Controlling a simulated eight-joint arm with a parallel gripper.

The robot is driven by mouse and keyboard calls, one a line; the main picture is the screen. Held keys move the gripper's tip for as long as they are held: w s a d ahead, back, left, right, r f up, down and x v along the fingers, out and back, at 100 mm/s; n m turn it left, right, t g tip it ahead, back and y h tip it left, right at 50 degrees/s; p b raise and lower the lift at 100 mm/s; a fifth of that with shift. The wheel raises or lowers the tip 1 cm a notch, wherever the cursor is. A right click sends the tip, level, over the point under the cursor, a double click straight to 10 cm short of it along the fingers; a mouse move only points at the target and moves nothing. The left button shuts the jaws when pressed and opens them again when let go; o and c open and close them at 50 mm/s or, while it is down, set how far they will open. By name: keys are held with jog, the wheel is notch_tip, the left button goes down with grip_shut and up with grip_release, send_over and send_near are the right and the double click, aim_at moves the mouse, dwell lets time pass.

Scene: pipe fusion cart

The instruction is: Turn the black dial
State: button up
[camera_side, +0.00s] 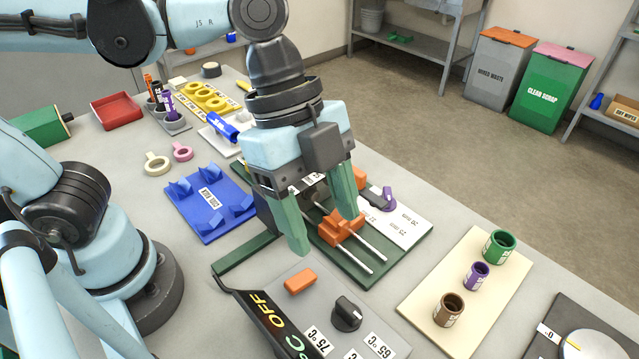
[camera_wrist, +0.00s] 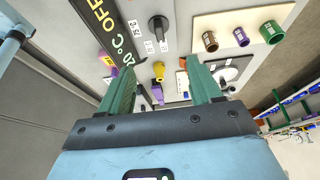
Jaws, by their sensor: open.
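The black dial (camera_side: 347,313) sits on a grey control panel (camera_side: 384,333) near the front of the table, with labels such as 75 °C and 65 °C around it. The dial also shows at the top of the wrist view (camera_wrist: 158,29). My gripper (camera_side: 323,230) hangs above the table behind the dial and apart from it, with its two green fingers spread and nothing visibly held. In the wrist view the open fingers (camera_wrist: 160,66) point towards the panel side. A dark display (camera_side: 270,322) reading OFF and °C stands along the panel's left edge.
An orange block (camera_side: 300,281) is on the panel. A green fixture with orange clamps (camera_side: 340,229) and two rods lies below my gripper. A cream board (camera_side: 428,303) with green, purple and brown cups is right of the panel. A blue rack (camera_side: 211,207) lies left.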

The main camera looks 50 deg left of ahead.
jog(key=w+a+r+n+t+y, duration=0.2)
jog(key=w+a+n+t, duration=0.1)
jog(key=a+n, duration=0.5)
jog(key=w+a+r+n+t+y, duration=0.1)
jog(key=w+a+r+n+t, duration=0.1)
jog(key=w+a+n, duration=0.3)
jog(key=shift+a+n+t+y, duration=0.4)
jog(key=shift+a+n+t, duration=0.4)
jog(key=shift+a+n, duration=1.55)
jog(key=shift+a+m, duration=0.6)
jog(key=shift+m, duration=0.05)
jog(key=s+d+m+g+h, duration=0.2)
jog(key=s+d+m+g, duration=0.1)
jog(key=d+m, duration=0.4)
jog(key=s+d+m+g+h, duration=0.1)
jog(key=s+d+m+g, duration=0.2)
jog(key=d+m, duration=0.5)
jog(key=s+d, duration=0.1)
jog(key=d, duration=0.1)
jog(key=shift+d+h, duration=0.4)
